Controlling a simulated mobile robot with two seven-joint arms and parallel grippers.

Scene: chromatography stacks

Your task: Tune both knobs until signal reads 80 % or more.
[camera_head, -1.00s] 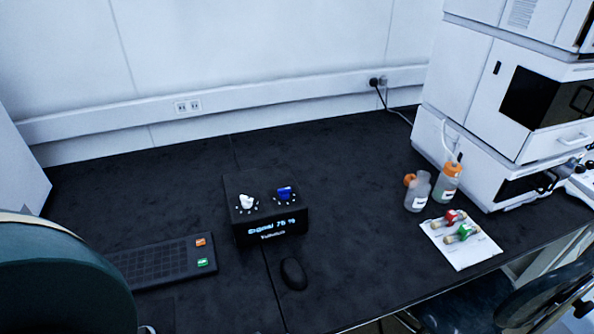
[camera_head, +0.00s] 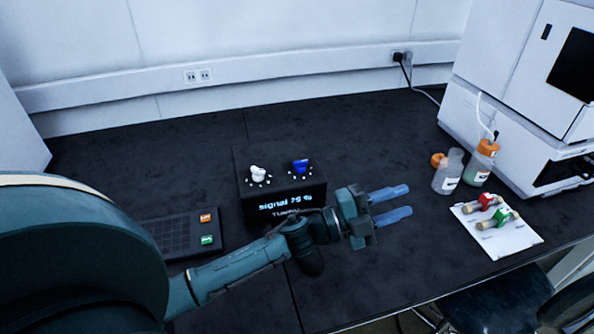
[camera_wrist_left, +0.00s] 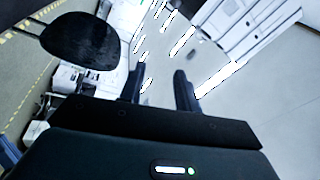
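The black tuner box (camera_head: 285,188) stands on the dark bench, with a white knob (camera_head: 258,173) on its top left and a blue knob (camera_head: 300,166) on its top right. Its front display (camera_head: 285,204) reads what looks like signal 75 %. My left gripper (camera_head: 410,201) is to the right of the box and in front of it, apart from both knobs. Its two blue fingers are spread with nothing between them. The left wrist view also shows the two fingers (camera_wrist_left: 160,88) apart and empty. My right gripper is not in view.
A black keypad (camera_head: 180,235) with orange and green keys lies left of the box, partly behind my left arm. Two orange-capped bottles (camera_head: 448,172) and a white sheet (camera_head: 512,240) with red and green capped vials are at the right. The bench behind the box is clear.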

